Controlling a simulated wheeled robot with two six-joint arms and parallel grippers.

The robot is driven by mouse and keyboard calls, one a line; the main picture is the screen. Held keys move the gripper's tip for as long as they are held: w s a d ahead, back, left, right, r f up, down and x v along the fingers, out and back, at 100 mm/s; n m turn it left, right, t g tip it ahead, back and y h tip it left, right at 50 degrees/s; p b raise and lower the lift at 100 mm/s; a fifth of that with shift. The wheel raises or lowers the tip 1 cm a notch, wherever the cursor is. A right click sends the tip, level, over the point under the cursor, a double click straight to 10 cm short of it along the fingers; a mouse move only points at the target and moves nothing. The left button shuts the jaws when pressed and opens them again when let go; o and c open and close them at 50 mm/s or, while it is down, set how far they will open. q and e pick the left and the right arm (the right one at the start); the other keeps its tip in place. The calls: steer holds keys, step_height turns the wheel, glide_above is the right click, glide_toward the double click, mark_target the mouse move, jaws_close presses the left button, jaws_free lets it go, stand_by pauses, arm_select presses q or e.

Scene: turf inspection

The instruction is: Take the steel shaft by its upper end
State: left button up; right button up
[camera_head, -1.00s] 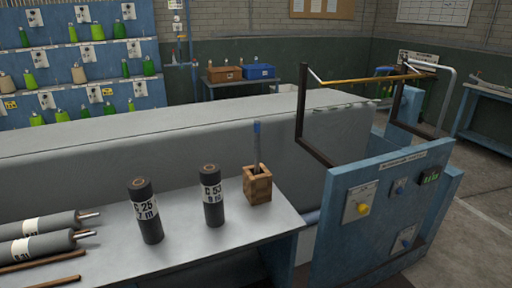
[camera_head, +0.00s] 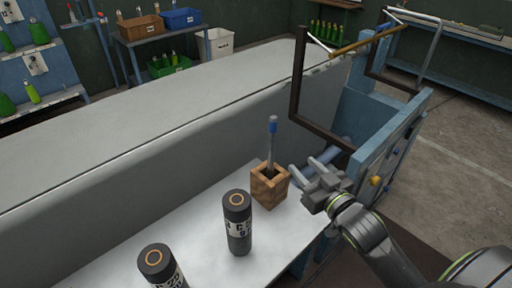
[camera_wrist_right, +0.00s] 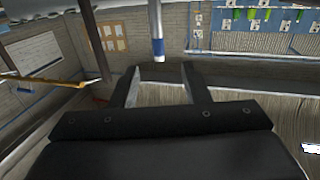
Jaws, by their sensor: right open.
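The steel shaft (camera_head: 272,143) stands nearly upright in a wooden block holder (camera_head: 269,187), its blue upper end (camera_head: 272,125) on top. The holder hides its lower end. My right gripper (camera_head: 303,164) is open and empty, to the right of the shaft and apart from it, with its fingers pointing toward it. In the right wrist view the blue end (camera_wrist_right: 158,48) appears beyond the right gripper's open fingertips (camera_wrist_right: 161,69), roughly in line with the gap between them. My left gripper is not in view.
Two dark labelled rollers stand on the grey bench (camera_head: 200,215), one (camera_head: 238,225) near the holder and one (camera_head: 160,264) at the front. A large grey block (camera_head: 150,145) lies behind. A dark frame (camera_head: 300,90) and a blue control cabinet (camera_head: 385,160) stand at the right.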

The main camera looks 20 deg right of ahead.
steer(key=r, duration=0.1)
steer(key=p, duration=0.1)
glide_toward(275, 130)
steer(key=w, duration=0.2)
steer(key=w+a+p, duration=0.1)
steer(key=w, duration=0.2)
steer(key=shift+a+r, duration=0.1)
steer(key=shift+w+p, duration=0.35)
steer(key=shift+w, duration=0.55)
steer(key=w, duration=0.1)
steer(key=w+p, duration=0.1)
steer(key=w, duration=0.1)
steer(key=shift+d+f+p, duration=0.2)
steer(key=shift+d+p, duration=0.05)
steer(key=shift+p, duration=0.1)
steer(key=shift+w+f, duration=0.1)
steer(key=shift+w, duration=0.6)
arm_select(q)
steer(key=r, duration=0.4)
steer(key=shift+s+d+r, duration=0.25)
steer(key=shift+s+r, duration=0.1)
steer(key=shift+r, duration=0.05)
